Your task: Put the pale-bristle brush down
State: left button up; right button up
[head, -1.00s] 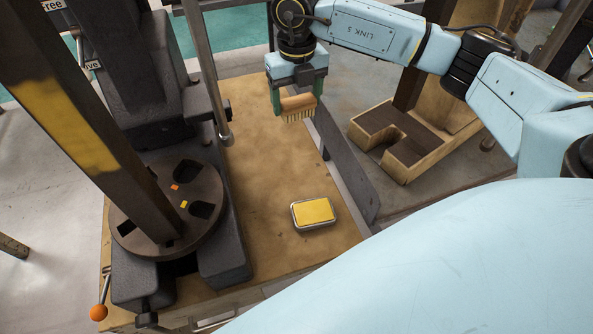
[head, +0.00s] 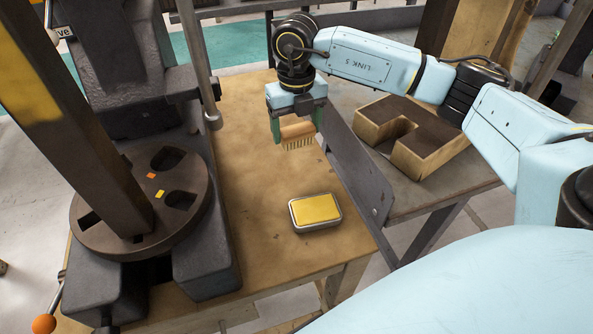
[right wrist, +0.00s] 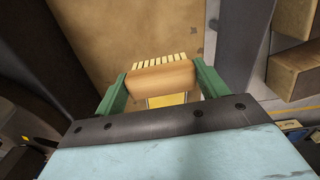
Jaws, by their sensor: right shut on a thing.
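The pale-bristle brush (head: 298,135) has a wooden back and a row of pale bristles pointing down. My right gripper (head: 297,130) is shut on its wooden back, one green finger at each end. In the right wrist view the brush (right wrist: 162,78) sits between the green fingers (right wrist: 160,86), bristles facing away from the wrist. The brush is over the far part of the wooden bench top (head: 255,170); I cannot tell whether the bristles touch it. My left gripper is not in view.
A metal tin with a yellow pad (head: 315,211) lies on the bench nearer me. The dark arbor press with its round slotted plate (head: 140,215) stands at the left. A grey rail (head: 358,165) edges the bench's right side, with a wooden U-shaped block (head: 415,135) beyond. Bench between brush and tin is clear.

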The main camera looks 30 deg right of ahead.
aim_at(295, 124)
notch_tip(295, 124, down, 10)
jog(key=shift+r, duration=0.15)
dwell(0.3)
jog(key=o, duration=0.9)
jog(key=shift+f+b, duration=0.25)
jog(key=shift+b, duration=0.05)
jog(key=r, duration=1.3)
jog(key=shift+w+d+r, duration=0.1)
jog(key=shift+w+r, duration=0.15)
jog(key=shift+w, duration=0.15)
